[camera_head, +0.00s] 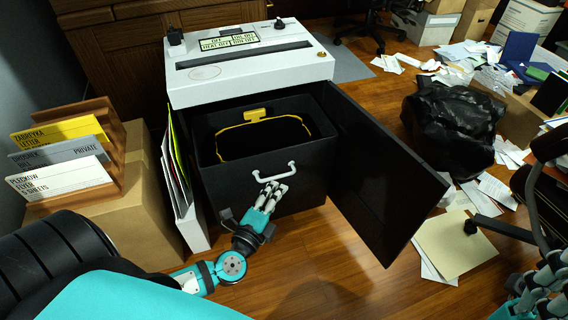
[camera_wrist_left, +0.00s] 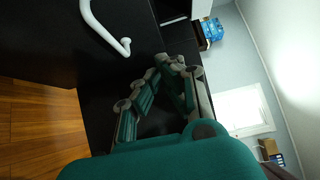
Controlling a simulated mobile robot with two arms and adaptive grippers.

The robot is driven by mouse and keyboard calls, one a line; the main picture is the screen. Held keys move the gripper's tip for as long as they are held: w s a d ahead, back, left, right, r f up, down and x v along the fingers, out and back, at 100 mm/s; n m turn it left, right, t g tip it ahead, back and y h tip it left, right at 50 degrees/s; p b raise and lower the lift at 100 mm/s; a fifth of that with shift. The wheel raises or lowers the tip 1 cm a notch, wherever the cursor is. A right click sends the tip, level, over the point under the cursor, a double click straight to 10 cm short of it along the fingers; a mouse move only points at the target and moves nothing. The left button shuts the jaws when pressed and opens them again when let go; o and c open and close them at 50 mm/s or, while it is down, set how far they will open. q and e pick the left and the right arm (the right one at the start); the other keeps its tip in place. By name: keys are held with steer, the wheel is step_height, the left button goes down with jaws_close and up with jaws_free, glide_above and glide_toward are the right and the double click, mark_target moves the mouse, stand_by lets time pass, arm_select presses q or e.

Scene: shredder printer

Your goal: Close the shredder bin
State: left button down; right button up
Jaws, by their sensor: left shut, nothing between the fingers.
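The black shredder bin (camera_head: 310,169) is pulled out from under the white shredder top (camera_head: 250,70). Its open top shows a yellow-rimmed dark opening (camera_head: 262,138). A white handle (camera_head: 284,174) is on the bin's front; it also shows in the left wrist view (camera_wrist_left: 104,28). The black cabinet door (camera_head: 385,180) stands swung open on the right. My left gripper (camera_head: 273,192) is shut and empty, close to the bin front just below the handle; whether it touches cannot be told. It also shows in the left wrist view (camera_wrist_left: 152,85). My right gripper (camera_head: 540,290) is partly visible at the lower right; its jaw state is unclear.
A cardboard box (camera_head: 140,215) with a wooden file rack (camera_head: 112,140) stands left, beside upright folders (camera_head: 180,165). A black bag (camera_head: 450,125) and scattered papers (camera_head: 490,190) lie right of the door. Office chair parts (camera_head: 500,228) are at the right. Wooden floor is clear before the bin.

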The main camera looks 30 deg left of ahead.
arm_select(q)
glide_toward(291, 149)
steer(key=w+d, duration=0.3)
steer(key=shift+w+a+b, duration=0.2)
steer(key=shift+w+a, duration=0.35)
steer(key=shift+a, duration=0.3)
steer(key=shift+w+a+b, duration=0.15)
steer(key=shift+w+a, duration=0.4)
steer(key=shift+a, duration=0.3)
